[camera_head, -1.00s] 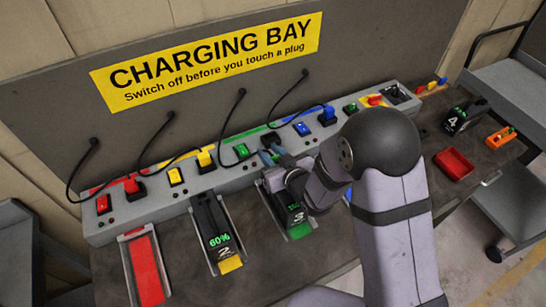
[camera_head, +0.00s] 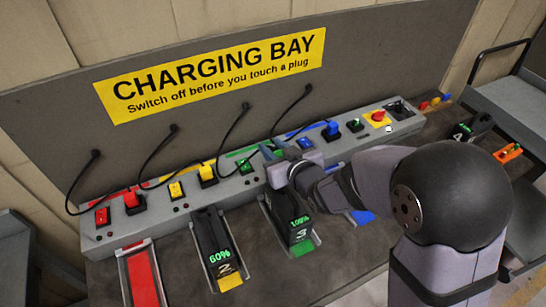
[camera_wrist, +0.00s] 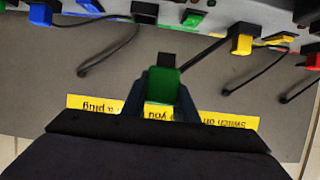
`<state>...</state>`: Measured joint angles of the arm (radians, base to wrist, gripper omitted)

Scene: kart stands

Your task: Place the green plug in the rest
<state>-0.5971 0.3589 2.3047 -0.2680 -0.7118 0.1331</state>
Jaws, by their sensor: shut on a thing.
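The green plug (camera_wrist: 164,85) is between the fingers of my gripper (camera_wrist: 166,98) in the wrist view, with its black end pointing up in the picture. It is apart from the strip. In the head view my gripper (camera_head: 272,153) is over the charging strip (camera_head: 150,216), by the green switch (camera_head: 245,168); the plug is mostly hidden there. A dark socket (camera_wrist: 145,9) shows beside the green switch in the wrist view. I cannot tell for sure which part is the rest; a dark recess (camera_head: 401,109) lies at the strip's right end.
A yellow plug (camera_head: 207,172), a red plug (camera_head: 134,199) and a blue plug (camera_head: 332,129) stand in the strip, with cords near my gripper. Battery 3 (camera_head: 292,220) sits in its bay below my wrist. The red bay (camera_head: 142,275) is empty.

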